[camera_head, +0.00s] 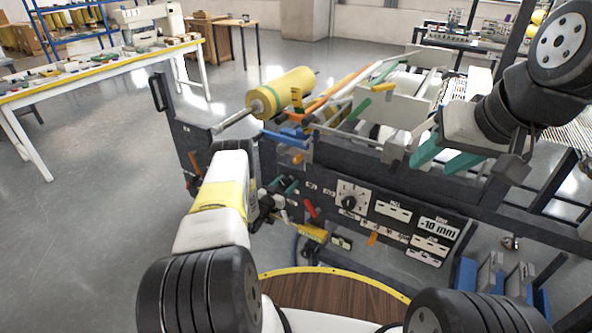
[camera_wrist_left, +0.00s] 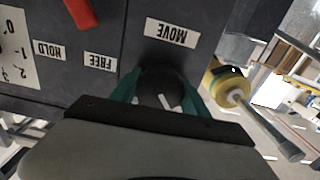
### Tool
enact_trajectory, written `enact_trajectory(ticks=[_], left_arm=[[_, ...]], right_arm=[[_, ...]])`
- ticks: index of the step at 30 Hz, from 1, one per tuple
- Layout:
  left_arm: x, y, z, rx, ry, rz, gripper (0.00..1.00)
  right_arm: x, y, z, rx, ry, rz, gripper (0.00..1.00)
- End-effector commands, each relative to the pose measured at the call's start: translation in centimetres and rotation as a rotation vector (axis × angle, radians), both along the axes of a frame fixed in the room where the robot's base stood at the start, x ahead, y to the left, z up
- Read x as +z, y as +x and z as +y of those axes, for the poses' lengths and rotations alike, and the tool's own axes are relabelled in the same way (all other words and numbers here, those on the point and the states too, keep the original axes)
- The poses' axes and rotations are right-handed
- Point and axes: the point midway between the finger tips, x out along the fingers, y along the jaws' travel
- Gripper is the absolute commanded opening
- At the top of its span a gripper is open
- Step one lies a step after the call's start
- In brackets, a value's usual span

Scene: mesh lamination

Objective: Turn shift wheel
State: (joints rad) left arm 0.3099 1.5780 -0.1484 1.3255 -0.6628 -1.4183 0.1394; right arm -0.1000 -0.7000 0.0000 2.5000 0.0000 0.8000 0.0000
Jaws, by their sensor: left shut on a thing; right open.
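My left gripper (camera_head: 288,188) reaches the front of the dark machine panel. In the left wrist view its teal fingers (camera_wrist_left: 161,92) are shut on a dark round wheel (camera_wrist_left: 160,88) with a white mark, beside an upside-down "MOVE" label (camera_wrist_left: 172,32). The wheel's lower part is hidden by the gripper body. In the head view the wheel is hidden behind my arm and gripper. My right gripper (camera_head: 445,158) is open and empty, its teal fingers spread in front of the machine's upper rail.
A red lever (camera_head: 310,208), a dial with numbers (camera_head: 350,201) and several labels sit on the panel right of my left gripper. A yellow roll (camera_head: 280,92) sits above. A wooden round surface (camera_head: 335,292) lies below. Open floor (camera_head: 95,215) is at left.

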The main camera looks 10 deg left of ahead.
Motion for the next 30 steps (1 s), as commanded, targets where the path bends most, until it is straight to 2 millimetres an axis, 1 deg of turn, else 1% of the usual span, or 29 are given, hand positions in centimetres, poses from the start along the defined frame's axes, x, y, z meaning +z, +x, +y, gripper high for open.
enact_trajectory(ticks=[21,30], left_arm=[[-0.04,-0.04,0.00,0.000,0.639,-0.231,0.13],[-0.07,-0.06,0.00,-0.001,0.864,-0.313,0.13]], right_arm=[[0.00,0.00,0.00,0.000,0.000,0.000,0.47],[0.00,0.00,0.00,0.000,0.000,0.000,0.47]])
